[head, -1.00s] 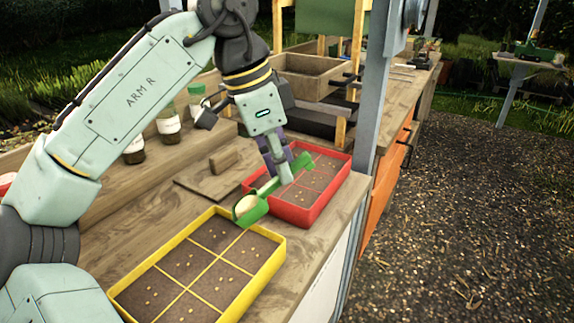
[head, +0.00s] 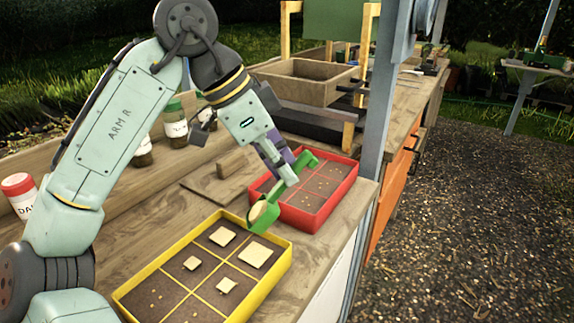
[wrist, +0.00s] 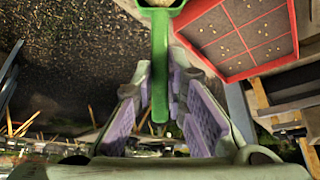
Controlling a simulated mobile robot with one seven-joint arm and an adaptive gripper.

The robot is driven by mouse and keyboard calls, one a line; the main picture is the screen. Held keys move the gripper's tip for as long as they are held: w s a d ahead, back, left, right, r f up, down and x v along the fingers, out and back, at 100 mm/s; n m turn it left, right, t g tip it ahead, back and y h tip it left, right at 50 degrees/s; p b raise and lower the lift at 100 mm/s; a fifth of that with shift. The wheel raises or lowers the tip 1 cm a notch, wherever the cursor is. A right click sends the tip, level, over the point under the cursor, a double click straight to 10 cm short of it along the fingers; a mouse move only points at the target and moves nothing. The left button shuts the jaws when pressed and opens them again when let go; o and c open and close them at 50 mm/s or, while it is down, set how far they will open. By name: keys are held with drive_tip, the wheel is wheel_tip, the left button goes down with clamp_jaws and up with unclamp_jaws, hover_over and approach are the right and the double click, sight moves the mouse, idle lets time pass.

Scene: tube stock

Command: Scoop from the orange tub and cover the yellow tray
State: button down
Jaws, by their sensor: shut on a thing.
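My gripper (head: 288,174) is shut on the handle of a green scoop (head: 267,222). The scoop's cup holds pale material and is over the far edge of the yellow tray (head: 281,263). The wrist view also shows the scoop (wrist: 160,65) between the purple-padded fingers (wrist: 160,95); its cup is cut off at the top. The yellow tray is divided into compartments of dark soil. Several far and middle compartments carry pale square patches of differing size, the largest at far right. The near ones show only small seeds. I cannot make out an orange tub.
A red divided tray (head: 322,212) with seeds stands just behind the yellow one, under my gripper. Jars (head: 175,126) line the bench's back, with a red-lidded one (head: 18,190) at left. A wooden box (head: 305,82) and a grey post (head: 382,90) stand beyond.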

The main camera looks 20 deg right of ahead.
drive_tip(key=shift+w+a+r+p, duration=0.1)
drive_tip(key=shift+a+r+p, duration=0.35)
drive_tip(key=shift+a, duration=0.1)
drive_tip(key=shift+a, duration=0.15)
drive_tip(key=s+a+p, duration=0.2)
drive_tip(key=s+a, duration=0.7)
drive_tip(key=a, duration=0.4)
drive_tip(key=shift+s+a, duration=0.15)
drive_tip(key=shift+a, duration=0.2)
idle(1.8)
drive_tip(key=w+d+p, duration=0.2)
drive_tip(key=w+d, duration=0.2)
drive_tip(key=d, duration=0.3)
drive_tip(key=shift+w, duration=0.35)
idle(0.6)
